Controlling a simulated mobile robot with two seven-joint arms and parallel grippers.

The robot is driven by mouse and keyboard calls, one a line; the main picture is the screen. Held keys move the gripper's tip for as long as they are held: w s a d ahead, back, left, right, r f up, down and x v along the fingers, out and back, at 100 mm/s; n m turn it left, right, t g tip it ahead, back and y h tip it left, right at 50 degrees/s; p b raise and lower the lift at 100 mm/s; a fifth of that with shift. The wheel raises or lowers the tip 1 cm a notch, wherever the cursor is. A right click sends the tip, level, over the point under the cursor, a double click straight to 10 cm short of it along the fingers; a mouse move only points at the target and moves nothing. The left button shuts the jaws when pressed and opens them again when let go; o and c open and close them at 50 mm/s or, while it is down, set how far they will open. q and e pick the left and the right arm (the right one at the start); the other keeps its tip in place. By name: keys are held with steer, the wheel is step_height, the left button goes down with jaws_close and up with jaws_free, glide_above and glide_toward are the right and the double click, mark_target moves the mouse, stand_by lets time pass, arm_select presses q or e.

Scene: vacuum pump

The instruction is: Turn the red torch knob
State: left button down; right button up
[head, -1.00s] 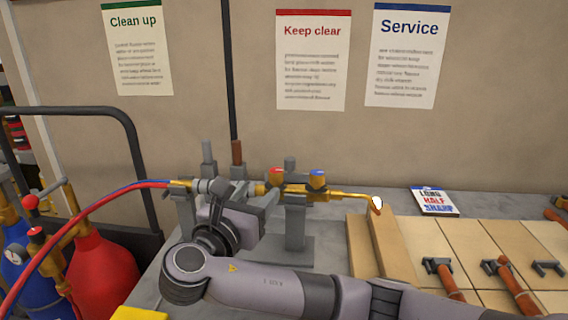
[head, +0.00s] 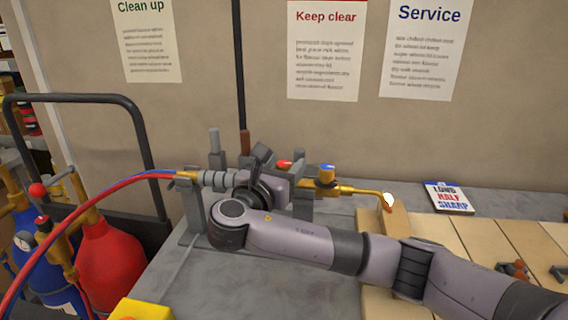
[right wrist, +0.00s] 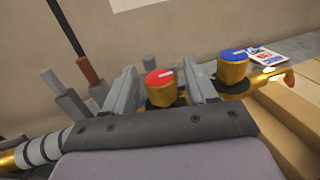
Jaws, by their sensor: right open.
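The brass torch (head: 352,190) lies across its grey stand, with a small flame (head: 389,199) at its tip. Its red knob (head: 284,164) shows just past my right gripper (head: 282,164). In the right wrist view the red knob (right wrist: 160,77) has a pale mark on top and stands between the two open fingers of the gripper (right wrist: 165,80). Gaps show on both sides, so the fingers look apart from it. The blue knob (head: 327,168) is to the right, outside the fingers; it also shows in the right wrist view (right wrist: 233,55). My left gripper is out of view.
Red and blue hoses (head: 100,203) run from the torch to a red cylinder (head: 108,262) and a blue one at left. A booklet (head: 449,197) lies behind pale boards at right. A yellow block (head: 142,310) is at the front edge. Grey-topped posts stand behind the torch.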

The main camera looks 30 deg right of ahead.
steer(key=shift+w+d, duration=0.1)
steer(key=shift+d, duration=0.05)
steer(key=c, duration=0.9)
steer(key=shift+c, duration=0.2)
steer(key=shift+t, duration=0.3)
steer(key=n+t+y, duration=0.4)
steer(key=y, duration=0.1)
steer(key=shift+d+n+y, duration=0.1)
steer(key=shift+n+y, duration=0.3)
steer(key=n+t+y, duration=0.1)
steer(key=n+y, duration=0.1)
steer(key=y, duration=0.2)
steer(key=n+t+y, duration=0.1)
steer(key=n+y, duration=0.2)
steer(key=y, duration=0.1)
steer(key=shift+n+y, duration=0.4)
